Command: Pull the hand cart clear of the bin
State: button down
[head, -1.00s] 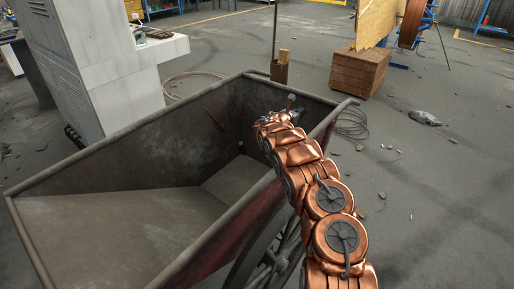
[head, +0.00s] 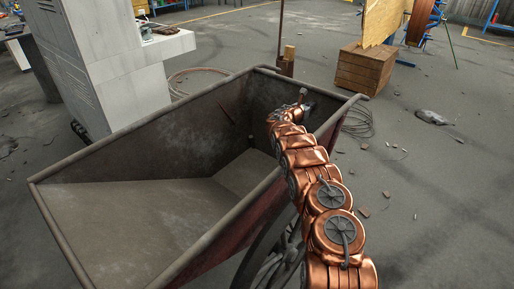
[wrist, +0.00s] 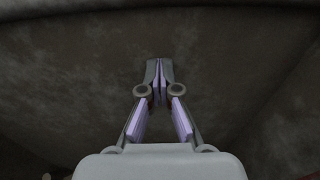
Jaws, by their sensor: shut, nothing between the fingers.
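The hand cart (head: 150,124) is a large worn metal tub with sloping walls. It fills the left and middle of the head view, with part of a spoked wheel (head: 285,262) below its right side. My copper arm reaches over its right wall. My gripper (head: 305,94) is near the far right end of the tub and small in this view. In the wrist view my gripper (wrist: 159,66) has its fingertips together, with nothing held, before a dark stained metal surface (wrist: 235,60). I cannot tell if they touch it. I cannot identify the bin for certain.
A pale cabinet (head: 95,55) stands close behind the cart's left side. A dark upright container (head: 42,72) is partly hidden behind it. A wooden crate (head: 377,70), a cable coil (head: 358,122) and scattered debris lie to the right. Open floor (head: 450,200) shows at right.

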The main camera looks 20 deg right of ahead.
jog(key=shift+a, duration=0.1)
jog(key=b+v, duration=0.2)
jog(key=v, duration=1.1)
jog(key=shift+s+a+b, duration=0.2)
jog(key=shift+a+b, duration=0.15)
jog(key=shift+b, duration=0.05)
jog(key=shift+r, duration=0.15)
